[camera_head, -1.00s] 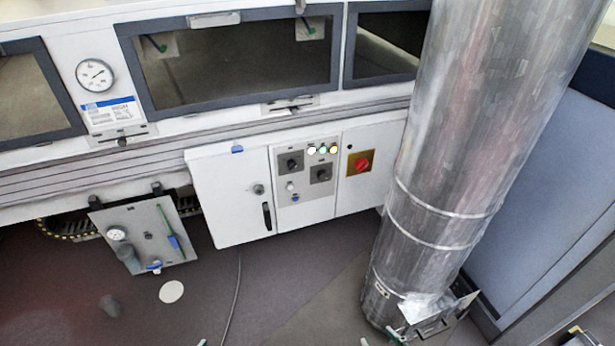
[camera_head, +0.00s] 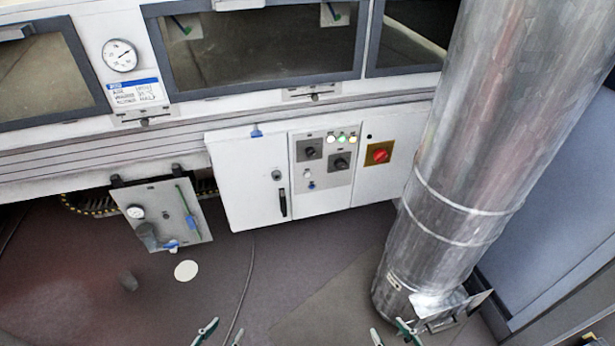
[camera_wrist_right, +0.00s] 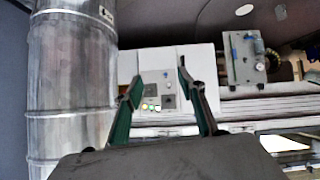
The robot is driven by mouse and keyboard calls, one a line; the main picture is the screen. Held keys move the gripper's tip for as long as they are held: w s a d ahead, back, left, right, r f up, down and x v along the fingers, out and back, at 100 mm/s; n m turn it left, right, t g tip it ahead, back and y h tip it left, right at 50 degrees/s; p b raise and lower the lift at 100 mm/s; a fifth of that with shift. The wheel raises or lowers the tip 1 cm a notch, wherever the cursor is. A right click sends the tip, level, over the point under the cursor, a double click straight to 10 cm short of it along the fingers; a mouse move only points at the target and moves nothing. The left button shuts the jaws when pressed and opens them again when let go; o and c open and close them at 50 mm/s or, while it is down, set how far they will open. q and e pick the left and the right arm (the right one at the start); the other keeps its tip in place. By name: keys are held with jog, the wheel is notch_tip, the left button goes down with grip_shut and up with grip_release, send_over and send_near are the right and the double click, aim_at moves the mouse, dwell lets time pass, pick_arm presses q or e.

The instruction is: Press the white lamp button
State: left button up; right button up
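My left gripper (camera_head: 222,334) is at the bottom edge of the head view, open and empty. My right gripper (camera_head: 391,333) is at the bottom edge further right, open and empty; in the right wrist view its fingers (camera_wrist_right: 160,82) are spread, framing the panel from a distance. Neither gripper touches the panel.
Dark rotary switches (camera_head: 340,162) sit below the lamps, and a red knob (camera_head: 380,154) on yellow is to their right. A white cabinet door (camera_head: 247,180) is to the left. A big metal duct (camera_head: 450,170) stands at the right. Open floor lies in front of the cabinet.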

grip_shut()
dwell(1.2)
